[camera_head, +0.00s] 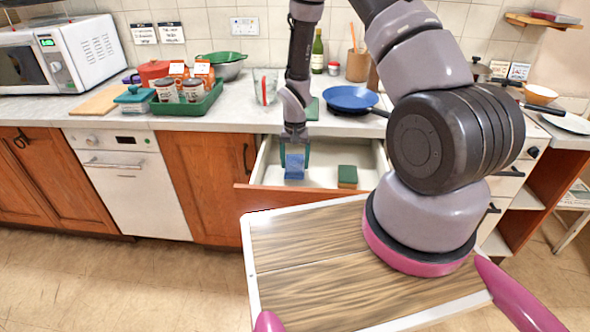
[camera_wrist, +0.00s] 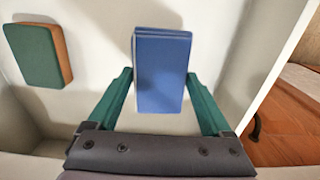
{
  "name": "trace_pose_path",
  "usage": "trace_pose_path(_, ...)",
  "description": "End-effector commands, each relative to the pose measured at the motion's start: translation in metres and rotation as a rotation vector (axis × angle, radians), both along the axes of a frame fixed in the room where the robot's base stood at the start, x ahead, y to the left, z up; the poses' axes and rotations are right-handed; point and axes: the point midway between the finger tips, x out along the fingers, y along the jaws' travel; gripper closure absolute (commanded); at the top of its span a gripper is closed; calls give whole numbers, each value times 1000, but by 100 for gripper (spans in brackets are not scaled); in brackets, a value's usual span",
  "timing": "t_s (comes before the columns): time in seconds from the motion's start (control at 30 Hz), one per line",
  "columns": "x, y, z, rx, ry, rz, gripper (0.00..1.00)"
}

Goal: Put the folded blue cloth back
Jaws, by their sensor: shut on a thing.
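The folded blue cloth (camera_wrist: 161,75) is a small blue block with visible fold layers. My gripper (camera_wrist: 160,92) has its two green fingers on either side of the cloth and is shut on it. In the head view my gripper (camera_head: 294,156) reaches down into an open drawer (camera_head: 325,177), with the blue cloth (camera_head: 294,167) between the fingers inside the drawer's outline. Whether the cloth touches the drawer floor I cannot tell. The drawer's white interior (camera_wrist: 95,105) fills most of the wrist view.
A green and brown sponge-like block (camera_head: 347,176) lies in the drawer to the right of the cloth; it also shows in the wrist view (camera_wrist: 38,54). A blue pan (camera_head: 350,98), green tray (camera_head: 190,107) and glass container (camera_head: 265,85) stand on the counter (camera_head: 235,118) above.

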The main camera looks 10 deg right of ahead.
Motion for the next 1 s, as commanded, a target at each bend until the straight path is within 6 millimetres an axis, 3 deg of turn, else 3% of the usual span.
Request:
trace_pose_path(0.2,-1,0,-31,0,2,1,68)
trace_pose_path(0.57,-1,0,-35,0,1,1,68)
trace_pose_path(0.6,0,0,-35,0,1,0,5)
trace_pose_path(0.63,0,0,-35,0,1,0,0)
trace_pose_path(0.87,0,0,-34,0,1,0,0)
trace_pose_path(1.0,0,0,-24,1,-1,0,0)
